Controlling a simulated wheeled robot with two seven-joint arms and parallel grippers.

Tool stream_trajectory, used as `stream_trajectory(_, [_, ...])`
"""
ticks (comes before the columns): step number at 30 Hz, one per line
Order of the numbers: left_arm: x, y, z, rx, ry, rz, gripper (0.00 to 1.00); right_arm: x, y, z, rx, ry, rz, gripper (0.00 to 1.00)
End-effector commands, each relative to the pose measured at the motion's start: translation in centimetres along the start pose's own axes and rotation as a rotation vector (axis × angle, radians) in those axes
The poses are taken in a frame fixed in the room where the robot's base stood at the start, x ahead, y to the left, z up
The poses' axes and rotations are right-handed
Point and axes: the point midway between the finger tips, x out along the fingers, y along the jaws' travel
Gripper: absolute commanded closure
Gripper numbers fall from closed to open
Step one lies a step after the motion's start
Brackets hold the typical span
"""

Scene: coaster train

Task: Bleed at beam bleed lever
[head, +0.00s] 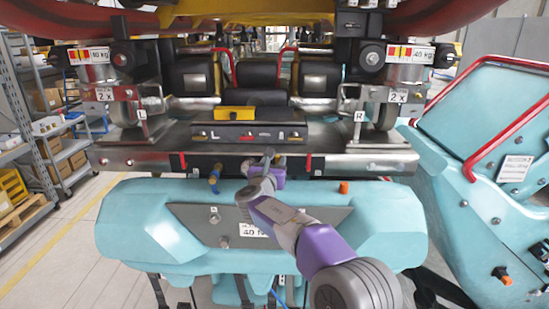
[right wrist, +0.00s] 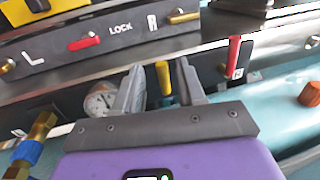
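A small yellow lever (right wrist: 163,78) stands on the dark front strip of the beam (right wrist: 215,70). My right gripper (right wrist: 160,85) is open, with one finger on each side of the lever. The lever shows between the fingers, nearer the right one; I cannot tell whether either touches it. In the head view my right gripper (head: 264,160) is at the middle of the beam's front face and hides the lever. A round pressure gauge (right wrist: 100,100) sits just left of the left finger, partly covered. I cannot read any marking for the yellow lever. My left gripper is not in view.
A red lever (right wrist: 233,55) stands right of the gripper; another (head: 182,160) is at the beam's left. A blue-and-brass fitting (right wrist: 32,148) and an orange knob (right wrist: 310,93) flank the gripper. Above is a LOCK panel (right wrist: 110,38). A turquoise body (head: 150,220) lies below.

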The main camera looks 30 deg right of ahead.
Motion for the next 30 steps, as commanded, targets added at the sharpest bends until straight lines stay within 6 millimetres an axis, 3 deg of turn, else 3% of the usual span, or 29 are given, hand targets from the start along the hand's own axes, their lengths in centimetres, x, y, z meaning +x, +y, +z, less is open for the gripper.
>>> stream_trajectory(4, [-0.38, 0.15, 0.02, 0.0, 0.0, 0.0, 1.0, 1.09, -0.05, 0.1, 0.001, -0.001, 0.0, 0.6])
stream_trajectory(12, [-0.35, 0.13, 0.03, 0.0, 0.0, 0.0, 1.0, 1.26, -0.03, -0.03, 0.002, 0.0, 0.001, 0.6])
stream_trajectory(20, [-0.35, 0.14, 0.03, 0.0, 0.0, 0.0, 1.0, 1.24, -0.02, -0.01, 0.002, 0.0, 0.001, 0.99])
stream_trajectory(30, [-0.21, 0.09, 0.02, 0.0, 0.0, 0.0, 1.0, 1.24, -0.11, -0.01, 0.02, 0.003, 0.0, 1.0])
